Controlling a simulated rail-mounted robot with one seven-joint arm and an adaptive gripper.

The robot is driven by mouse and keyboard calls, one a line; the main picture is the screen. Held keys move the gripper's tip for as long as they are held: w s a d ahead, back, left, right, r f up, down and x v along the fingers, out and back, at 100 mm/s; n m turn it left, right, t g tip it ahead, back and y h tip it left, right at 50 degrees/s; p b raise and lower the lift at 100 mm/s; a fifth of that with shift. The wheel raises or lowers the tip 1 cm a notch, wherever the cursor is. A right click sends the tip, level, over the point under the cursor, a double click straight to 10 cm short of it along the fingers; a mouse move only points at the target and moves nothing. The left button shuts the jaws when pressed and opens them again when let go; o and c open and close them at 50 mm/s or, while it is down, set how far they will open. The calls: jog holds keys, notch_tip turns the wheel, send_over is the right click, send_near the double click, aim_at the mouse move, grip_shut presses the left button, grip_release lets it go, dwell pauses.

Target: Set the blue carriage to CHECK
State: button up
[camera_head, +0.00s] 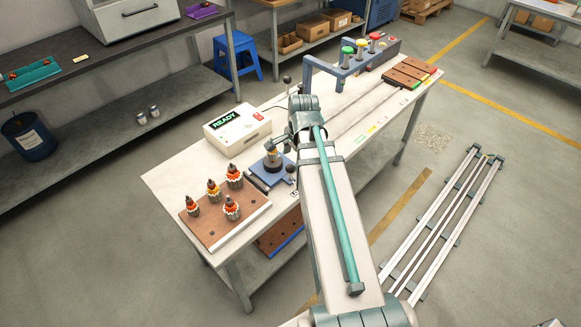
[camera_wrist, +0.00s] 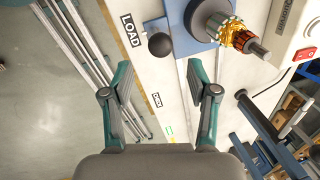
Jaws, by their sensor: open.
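The blue carriage (camera_head: 258,179) sits on the white table, with an armature (camera_head: 272,158) standing on it. In the wrist view the carriage (camera_wrist: 185,42) is at the top, next to the LOAD label (camera_wrist: 132,30). Its round black knob (camera_wrist: 160,44) sticks out just beyond my fingertips. The CHECK label (camera_wrist: 157,100) lies farther along the track, between my fingers in the picture. My gripper (camera_wrist: 159,72) is open and empty, its fingers spread either side of the knob's line, with the knob apart from them. In the head view my arm hides part of the track.
A white box reading READY (camera_head: 237,129) stands behind the carriage. A brown board (camera_head: 226,237) with several armatures is at the near left. The table between is mostly clear.

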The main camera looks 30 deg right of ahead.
aim_at(291, 166)
jog(key=shift+w+f+p, duration=0.25)
jog(key=shift+f+p, duration=0.05)
jog(key=shift+f, duration=0.95)
jog(key=shift+w+f+p, duration=0.25)
jog(key=shift+f, duration=1)
jog(key=shift+w+f+p, duration=0.25)
jog(key=shift+f+p, duration=0.05)
jog(key=shift+f, duration=0.95)
jog(key=shift+c, duration=0.3)
grip_shut()
